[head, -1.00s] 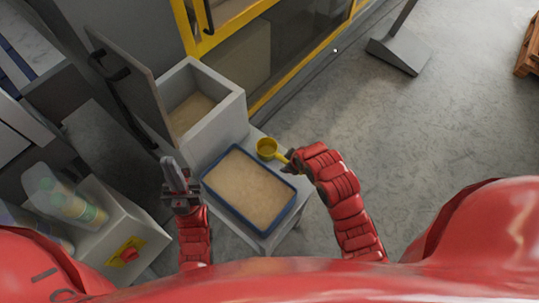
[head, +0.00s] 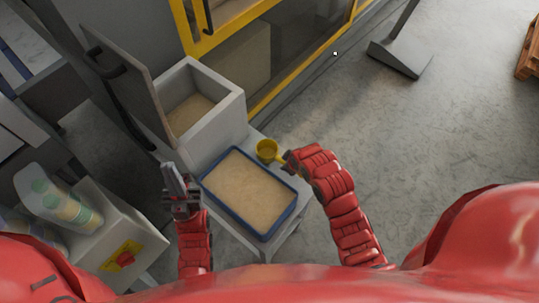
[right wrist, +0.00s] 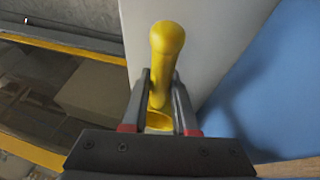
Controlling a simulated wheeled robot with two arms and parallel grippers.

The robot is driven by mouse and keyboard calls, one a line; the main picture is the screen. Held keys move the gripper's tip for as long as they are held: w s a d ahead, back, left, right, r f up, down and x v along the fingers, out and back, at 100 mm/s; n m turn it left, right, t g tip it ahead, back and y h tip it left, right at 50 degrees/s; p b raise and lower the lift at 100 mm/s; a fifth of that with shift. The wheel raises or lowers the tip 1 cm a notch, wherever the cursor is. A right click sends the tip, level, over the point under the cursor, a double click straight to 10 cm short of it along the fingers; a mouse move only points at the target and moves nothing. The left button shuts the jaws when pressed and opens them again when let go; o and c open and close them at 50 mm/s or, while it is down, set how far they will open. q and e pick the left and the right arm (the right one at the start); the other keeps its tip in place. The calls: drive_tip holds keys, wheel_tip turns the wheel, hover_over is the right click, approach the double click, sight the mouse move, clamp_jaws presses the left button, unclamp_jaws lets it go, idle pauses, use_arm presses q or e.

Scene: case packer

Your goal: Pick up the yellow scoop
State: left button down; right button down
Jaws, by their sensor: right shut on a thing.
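The yellow scoop (head: 266,150) is at the far right corner of the blue-rimmed tray (head: 207,187), its handle pointing right to my right gripper (head: 287,164). In the right wrist view the scoop's yellow handle (right wrist: 166,48) stands between the two fingers of my right gripper (right wrist: 162,100), which is shut on it. Part of the scoop's bowl shows below, between the fingers. My left gripper (head: 174,180) is raised left of the tray, away from the scoop. Its fingers look close together, but I cannot tell whether they are shut.
The tray holds tan, grainy material and stands on a light table. Behind it is a grey bin (head: 217,124) with its lid (head: 120,75) raised. A yellow-framed machine (head: 262,103) stands behind. The floor at right is mostly clear.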

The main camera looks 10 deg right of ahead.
drive_tip(key=shift+r, duration=0.15)
drive_tip(key=r+b, duration=0.2)
drive_tip(key=r, duration=0.5)
drive_tip(key=shift+w+r+b, duration=0.2)
drive_tip(key=shift+b, duration=0.1)
wheel_tip(320, 180, up, 20)
drive_tip(key=p, duration=0.9)
drive_tip(key=shift+s+r+p, duration=0.2)
drive_tip(key=shift+p, duration=0.1)
drive_tip(key=shift+a, duration=0.1)
